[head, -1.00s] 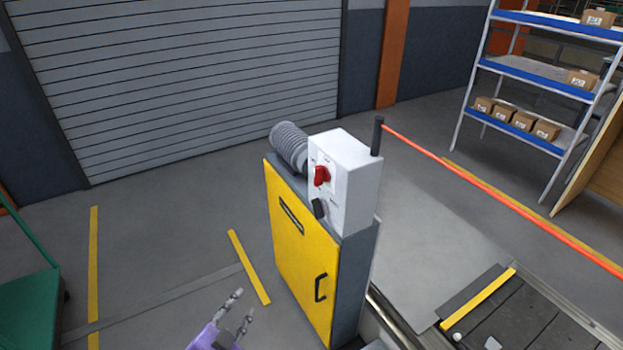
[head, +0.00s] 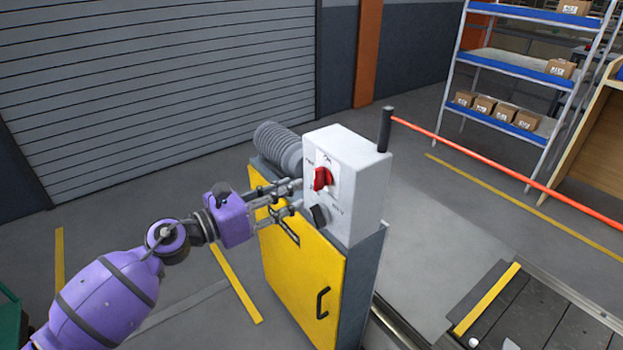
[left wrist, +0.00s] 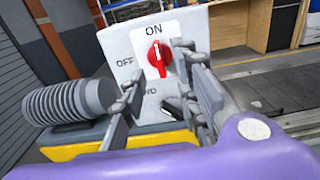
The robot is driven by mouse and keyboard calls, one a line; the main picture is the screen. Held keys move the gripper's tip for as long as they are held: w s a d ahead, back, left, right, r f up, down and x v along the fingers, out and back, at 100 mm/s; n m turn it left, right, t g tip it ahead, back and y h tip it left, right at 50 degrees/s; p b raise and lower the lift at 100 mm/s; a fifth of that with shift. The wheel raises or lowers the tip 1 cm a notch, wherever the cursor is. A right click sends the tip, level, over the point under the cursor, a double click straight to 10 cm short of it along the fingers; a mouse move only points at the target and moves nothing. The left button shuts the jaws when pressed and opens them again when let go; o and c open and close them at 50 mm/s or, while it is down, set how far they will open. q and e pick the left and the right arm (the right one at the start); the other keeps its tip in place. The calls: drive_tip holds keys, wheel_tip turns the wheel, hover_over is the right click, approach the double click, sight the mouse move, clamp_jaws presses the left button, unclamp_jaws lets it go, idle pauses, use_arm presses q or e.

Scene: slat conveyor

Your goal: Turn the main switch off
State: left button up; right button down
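The main switch is a red rotary knob (head: 321,179) on the front of a light grey control box (head: 361,190). In the left wrist view the red knob (left wrist: 159,57) stands upright, its white mark towards the "ON" label above; "OFF" is printed to its left. My left gripper (head: 299,195) is open and empty, its fingers pointing at the box front just left of and slightly below the knob. In the left wrist view its fingers (left wrist: 152,72) are spread, the right one partly overlapping the knob's right side. Contact cannot be told. My right gripper is not in view.
A black knob (head: 319,215) sits below the red one. A red barrier bar (head: 480,159) extends right from a dark post. A shelf rack (head: 515,66) stands at the back right.

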sight(314, 179)
use_arm(q)
drive_tip(key=p+x, duration=0.1)
drive_tip(key=x, duration=0.6)
drive_tip(key=shift+w, duration=0.15)
clamp_jaws()
